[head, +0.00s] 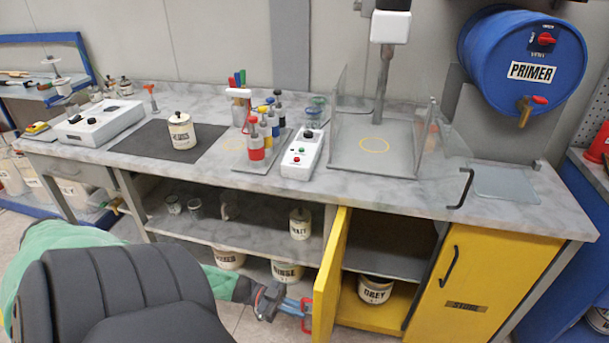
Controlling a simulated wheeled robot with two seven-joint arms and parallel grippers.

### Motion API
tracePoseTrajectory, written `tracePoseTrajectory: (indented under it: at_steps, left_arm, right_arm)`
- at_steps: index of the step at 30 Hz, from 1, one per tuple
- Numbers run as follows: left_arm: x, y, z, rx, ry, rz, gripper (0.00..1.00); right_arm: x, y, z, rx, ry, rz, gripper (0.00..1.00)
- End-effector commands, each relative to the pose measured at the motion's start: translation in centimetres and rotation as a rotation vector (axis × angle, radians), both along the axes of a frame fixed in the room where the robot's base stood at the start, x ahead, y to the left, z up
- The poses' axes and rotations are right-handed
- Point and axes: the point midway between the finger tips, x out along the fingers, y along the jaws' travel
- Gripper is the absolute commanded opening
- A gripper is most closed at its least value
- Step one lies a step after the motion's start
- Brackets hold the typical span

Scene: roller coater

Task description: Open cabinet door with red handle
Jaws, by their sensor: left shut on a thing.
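The left yellow cabinet door (331,268) stands swung open, edge toward me, showing the bay behind it. Its red handle (307,312) shows at the door's outer side, low in the picture. My left gripper (294,306), with blue fingers, is shut on the red handle; the fingers partly hide it. My left arm comes in from the left, low in front of the bench. My right gripper is not in view.
The right yellow door (478,280) is shut and has a black handle (449,266). A white bucket (375,290) stands inside the open bay. A black padded chair back (125,290) fills the lower left. Bottles and instruments stand on the grey bench top (400,203).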

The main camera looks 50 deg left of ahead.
Motion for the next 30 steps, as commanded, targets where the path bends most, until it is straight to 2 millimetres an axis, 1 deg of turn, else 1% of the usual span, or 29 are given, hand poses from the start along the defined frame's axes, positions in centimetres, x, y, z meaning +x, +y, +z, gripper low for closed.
tracePoseTrajectory:
  at_steps: [1,4,14,15,18,26,30]
  left_arm:
    - [0.25,0.33,0.16,0.001,-0.003,0.004,0.0]
    - [0.23,0.51,0.16,0.002,-0.004,0.004,0.0]
    - [0.35,0.59,0.2,0.003,-0.005,0.006,0.0]
    - [0.37,0.6,0.2,0.003,-0.005,0.006,0.15]
    - [0.3,0.57,0.17,0.003,-0.004,0.005,0.33]
    - [0.11,0.48,0.06,0.002,-0.002,0.003,0.33]
    - [-0.19,1.0,-0.04,0.003,-0.002,0.003,0.33]
  right_arm:
    - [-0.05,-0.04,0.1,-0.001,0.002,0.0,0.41]
    - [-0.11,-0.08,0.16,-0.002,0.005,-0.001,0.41]
    - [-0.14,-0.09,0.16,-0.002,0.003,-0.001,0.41]
    - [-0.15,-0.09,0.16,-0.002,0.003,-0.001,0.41]
    - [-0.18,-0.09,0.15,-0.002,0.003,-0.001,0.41]
    - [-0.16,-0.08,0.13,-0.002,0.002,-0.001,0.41]
    - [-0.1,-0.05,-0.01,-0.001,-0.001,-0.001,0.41]
